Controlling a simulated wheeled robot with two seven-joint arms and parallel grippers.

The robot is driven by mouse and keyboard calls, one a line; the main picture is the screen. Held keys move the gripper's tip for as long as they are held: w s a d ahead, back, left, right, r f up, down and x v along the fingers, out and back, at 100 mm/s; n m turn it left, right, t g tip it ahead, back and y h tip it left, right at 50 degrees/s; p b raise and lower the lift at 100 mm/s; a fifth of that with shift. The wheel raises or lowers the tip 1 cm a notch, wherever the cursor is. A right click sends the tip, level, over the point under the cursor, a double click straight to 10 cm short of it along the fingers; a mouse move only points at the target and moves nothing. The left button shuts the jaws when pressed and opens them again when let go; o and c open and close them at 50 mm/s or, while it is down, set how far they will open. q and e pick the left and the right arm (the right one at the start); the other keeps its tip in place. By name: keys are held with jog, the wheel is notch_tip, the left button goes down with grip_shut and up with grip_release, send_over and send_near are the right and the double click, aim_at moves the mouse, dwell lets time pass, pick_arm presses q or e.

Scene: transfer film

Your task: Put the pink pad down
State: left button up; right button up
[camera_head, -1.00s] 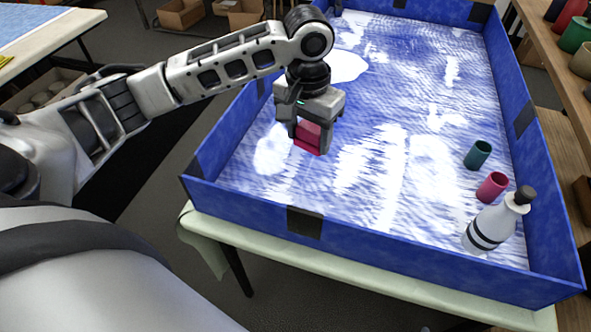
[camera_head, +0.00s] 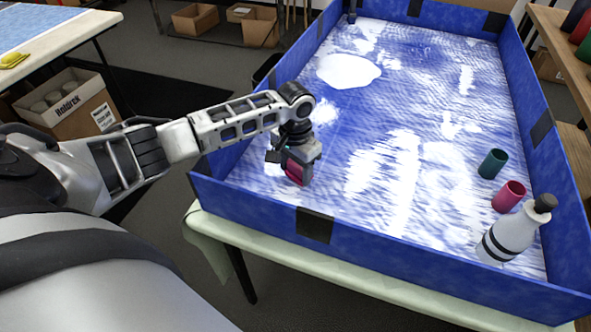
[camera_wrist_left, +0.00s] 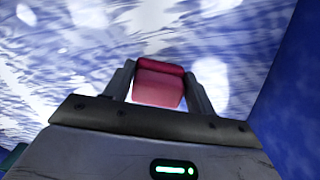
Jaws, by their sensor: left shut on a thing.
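The pink pad (camera_head: 296,172) is a small dark-pink block between the fingers of my left gripper (camera_head: 297,176). In the left wrist view the pad (camera_wrist_left: 158,84) sits between both fingers of the left gripper (camera_wrist_left: 159,88), which is shut on it. The gripper points down inside the blue-walled tray, near its front left corner. I cannot tell whether the pad touches the tray floor (camera_head: 330,150). My right gripper is not in view.
The tray's blue front wall (camera_head: 400,262) is close to my gripper. The middle of the floor is clear.

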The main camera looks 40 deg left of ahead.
aim_at(295, 166)
pick_arm(q)
jog(key=shift+f, duration=0.35)
jog(key=shift+f, duration=0.2)
jog(key=o, duration=1)
jog(key=shift+c, duration=0.2)
jog(key=shift+r, duration=0.1)
notch_tip(295, 166, up, 12)
jog(key=shift+p, duration=0.35)
